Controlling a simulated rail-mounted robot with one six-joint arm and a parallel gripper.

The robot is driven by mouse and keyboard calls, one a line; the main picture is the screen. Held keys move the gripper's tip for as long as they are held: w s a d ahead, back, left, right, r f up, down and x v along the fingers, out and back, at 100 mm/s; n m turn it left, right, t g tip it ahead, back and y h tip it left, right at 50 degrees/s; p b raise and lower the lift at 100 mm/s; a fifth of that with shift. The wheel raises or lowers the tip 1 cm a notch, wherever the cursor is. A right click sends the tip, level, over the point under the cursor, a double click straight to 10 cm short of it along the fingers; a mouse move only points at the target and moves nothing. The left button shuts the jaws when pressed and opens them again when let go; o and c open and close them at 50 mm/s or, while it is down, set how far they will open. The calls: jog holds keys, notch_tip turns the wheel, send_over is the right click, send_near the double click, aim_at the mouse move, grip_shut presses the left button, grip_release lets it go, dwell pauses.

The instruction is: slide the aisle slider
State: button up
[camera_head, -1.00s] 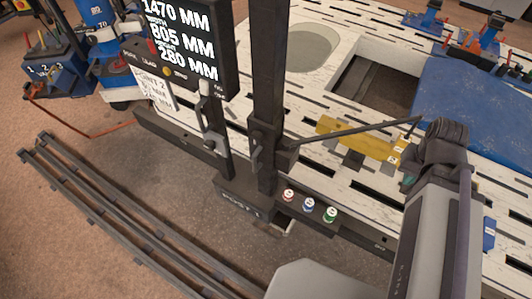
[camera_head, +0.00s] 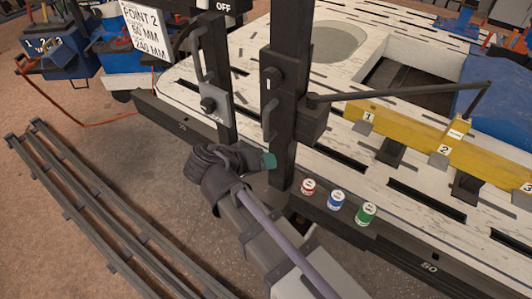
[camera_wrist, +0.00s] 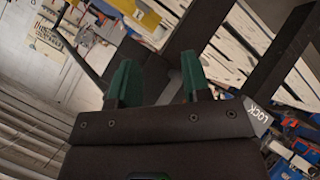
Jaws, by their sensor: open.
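A dark upright post (camera_head: 287,100) stands on the bench's front rail. It carries a dark slider block (camera_head: 312,122) with a handle (camera_head: 269,120) on its left side, a knob above and a thin pointer arm reaching right. A second post to its left has a grey handle (camera_head: 197,58) and a plate with a knob (camera_head: 208,104). I cannot tell which carriage is the aisle slider. My gripper (camera_head: 268,161) is at the left of the right post, below the slider handle. In the wrist view my green fingertips (camera_wrist: 158,80) are apart, with dark post parts beyond; nothing shows held between them.
A yellow beam (camera_head: 410,134) with numbered marks lies behind. Dark floor rails (camera_head: 90,200) run at left.

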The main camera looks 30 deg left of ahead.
jog(key=s+a+f+m+t+b, duration=0.1)
jog(key=s+a+m+t+b, duration=0.15)
jog(key=a, duration=0.25)
jog(key=m+t+p, duration=0.2)
jog(key=m+t, duration=0.3)
jog(key=m, duration=0.2)
send_near(264, 121)
jog(key=shift+h, duration=0.4)
jog(key=x, duration=1)
jog(key=shift+w+a+f, duration=0.15)
jog(key=shift+w+f, duration=0.05)
jog(key=shift+w, duration=0.25)
grip_shut()
